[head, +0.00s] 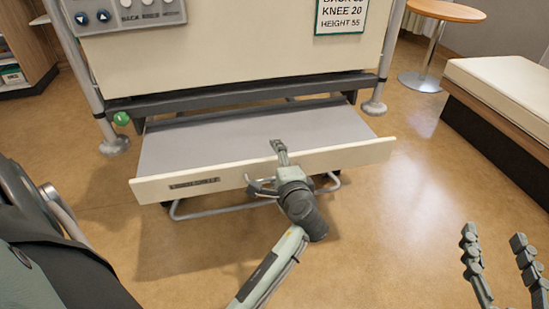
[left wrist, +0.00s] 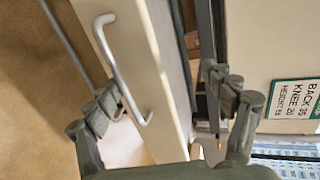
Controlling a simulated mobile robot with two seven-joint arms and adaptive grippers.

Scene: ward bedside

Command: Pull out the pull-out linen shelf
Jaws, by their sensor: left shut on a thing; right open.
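The pull-out linen shelf (head: 215,143) juts out from under the bed end in the head view, its grey surface showing behind a cream front panel (head: 345,156). My left gripper (head: 270,168) is at the middle of this panel, one finger over its top edge and the other on its outer face. In the left wrist view, the panel (left wrist: 158,70) runs between the fingers of the left gripper (left wrist: 165,98), beside a metal bar handle (left wrist: 112,65). Contact with the handle is unclear. My right gripper (head: 497,252) is open and empty at the lower right.
The bed end panel (head: 230,55) stands above the shelf, with a control box (head: 130,14) and a green-framed sign (head: 341,14). A padded bench (head: 505,85) is at the right, a round table (head: 445,11) behind it. The floor (head: 400,225) before the shelf is clear.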

